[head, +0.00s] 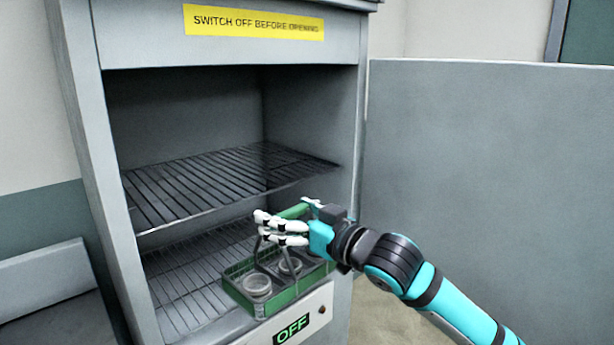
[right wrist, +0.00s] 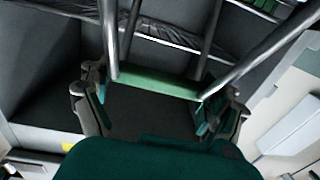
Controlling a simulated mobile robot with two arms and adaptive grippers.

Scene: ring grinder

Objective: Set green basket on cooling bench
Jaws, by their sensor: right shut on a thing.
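The green basket (head: 291,301) is at the front of the open cabinet, at the height of the lower rack. It holds round clear containers (head: 258,285). My right gripper (head: 280,227) is shut on the basket's green handle, above the basket. The handle (right wrist: 160,83) also shows in the right wrist view, between the fingers, with grey struts running from it. Whether the basket touches the rack is hard to tell. My left gripper is not in view. I cannot identify the cooling bench for sure.
The cabinet has an upper wire rack (head: 220,178) and a lower wire rack (head: 190,275), both otherwise empty. A panel reading OFF (head: 291,331) is below the opening. A large grey door panel (head: 490,170) stands at right. A grey surface (head: 40,280) is at far left.

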